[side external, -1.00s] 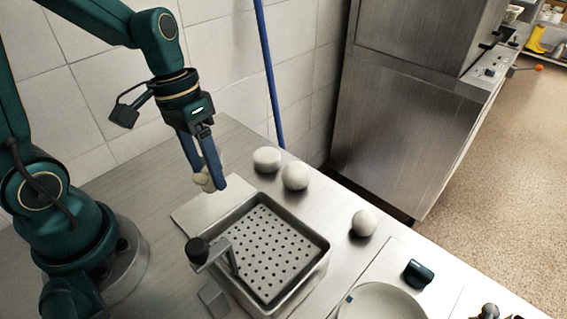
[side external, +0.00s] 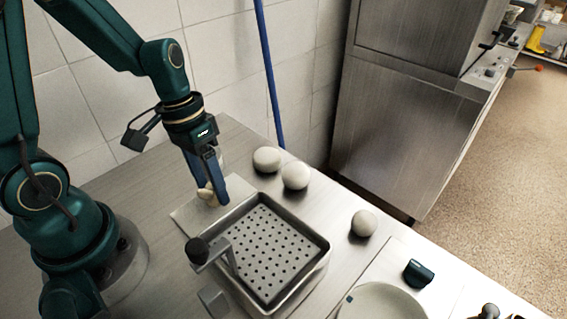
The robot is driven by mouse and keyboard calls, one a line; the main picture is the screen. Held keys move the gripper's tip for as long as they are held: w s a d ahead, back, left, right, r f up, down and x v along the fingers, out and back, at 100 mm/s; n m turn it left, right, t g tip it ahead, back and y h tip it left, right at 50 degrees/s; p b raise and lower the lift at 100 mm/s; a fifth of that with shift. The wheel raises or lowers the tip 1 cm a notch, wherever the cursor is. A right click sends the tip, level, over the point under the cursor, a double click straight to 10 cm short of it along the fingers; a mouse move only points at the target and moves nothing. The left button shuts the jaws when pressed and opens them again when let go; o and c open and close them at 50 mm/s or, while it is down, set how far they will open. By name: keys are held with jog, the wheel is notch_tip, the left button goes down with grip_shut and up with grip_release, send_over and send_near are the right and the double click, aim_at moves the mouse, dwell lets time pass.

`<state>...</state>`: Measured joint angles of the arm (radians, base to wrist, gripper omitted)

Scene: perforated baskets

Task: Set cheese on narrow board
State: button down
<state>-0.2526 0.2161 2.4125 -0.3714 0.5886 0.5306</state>
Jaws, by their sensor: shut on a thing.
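My gripper (side external: 211,188) points down with its blue fingers shut on a small cream-coloured piece of cheese (side external: 205,195). The fingers hide part of the cheese. It is over a thin pale board (side external: 188,216) lying on the steel counter, left of and behind the perforated basket. The cheese is low, close to the board; I cannot tell whether it touches.
The perforated steel basket (side external: 322,243) stands right in front of the board. A dark-knobbed handle (side external: 198,249) rises at its left side. A pale bowl (side external: 380,303) and a dark teal object (side external: 419,273) are at the front right. A tiled wall is behind.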

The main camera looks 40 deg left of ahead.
jog(key=shift+f, duration=0.55)
dwell(0.6)
jog(key=shift+c, duration=0.2)
grip_release()
jog(key=shift+r, duration=0.1)
jog(key=shift+d+v, duration=0.25)
jog(key=shift+v, duration=1)
jog(key=shift+d+v, duration=0.3)
jog(key=shift+v, duration=1)
jog(key=shift+d+v, duration=0.25)
jog(key=shift+v, duration=1)
jog(key=shift+r, duration=0.2)
jog(key=shift+w+d+r, duration=0.1)
jog(key=shift+d+r, duration=0.05)
jog(key=shift+r, duration=0.05)
jog(key=s+r+t+y, duration=0.2)
jog(key=s+r+t, duration=0.3)
jog(key=shift+d+m, duration=0.3)
